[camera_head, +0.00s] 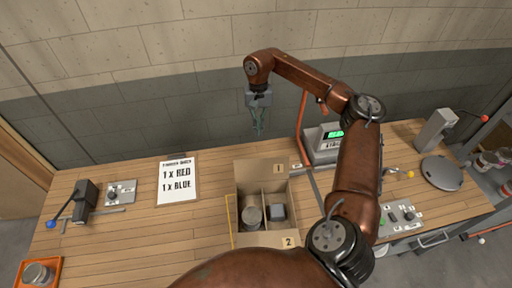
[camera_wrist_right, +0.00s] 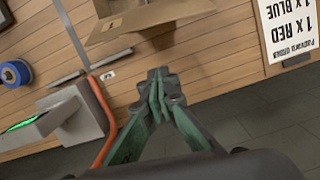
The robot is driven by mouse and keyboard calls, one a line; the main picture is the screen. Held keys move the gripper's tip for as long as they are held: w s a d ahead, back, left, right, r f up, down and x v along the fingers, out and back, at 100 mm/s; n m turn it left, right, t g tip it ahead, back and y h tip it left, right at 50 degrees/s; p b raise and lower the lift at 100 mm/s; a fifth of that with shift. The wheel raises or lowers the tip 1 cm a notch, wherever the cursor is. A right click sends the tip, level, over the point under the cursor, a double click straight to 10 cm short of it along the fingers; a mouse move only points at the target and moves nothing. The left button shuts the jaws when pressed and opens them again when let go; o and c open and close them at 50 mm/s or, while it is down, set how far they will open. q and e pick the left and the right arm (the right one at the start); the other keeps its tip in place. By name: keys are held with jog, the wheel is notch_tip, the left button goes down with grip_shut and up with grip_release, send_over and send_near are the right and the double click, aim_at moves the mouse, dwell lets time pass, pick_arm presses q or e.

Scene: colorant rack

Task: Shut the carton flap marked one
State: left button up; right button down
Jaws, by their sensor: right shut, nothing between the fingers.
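The cardboard carton (camera_head: 238,205) stands open on the wooden table in the head view. Its far flap, marked one (camera_head: 265,169), is folded up and back. Its near flap, marked two (camera_head: 280,241), is open at the front, partly hidden by my right arm. A round can (camera_head: 252,216) and a grey block (camera_head: 278,211) are inside, split by a divider. My right gripper (camera_head: 258,132) is shut and empty, above and behind the carton, apart from the flap. In the wrist view its fingertips (camera_wrist_right: 160,82) are together, with the carton (camera_wrist_right: 150,16) beyond. My left gripper is not in view.
An order card (camera_head: 177,181) lies left of the carton. A scale with a green display (camera_head: 325,142) stands to the right, beside an orange-red post (camera_head: 301,128). A lever device (camera_head: 85,203) is at the far left. The table between card and carton is clear.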

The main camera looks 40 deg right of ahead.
aim_at(262, 170)
jog(key=s+a+f+p, duration=0.3)
jog(key=s+f, duration=0.1)
jog(key=f, duration=0.3)
jog(key=shift+s+f+p, duration=0.15)
jog(key=shift+f+p, duration=0.2)
jog(key=shift+p, duration=0.05)
jog(key=shift+a, duration=0.1)
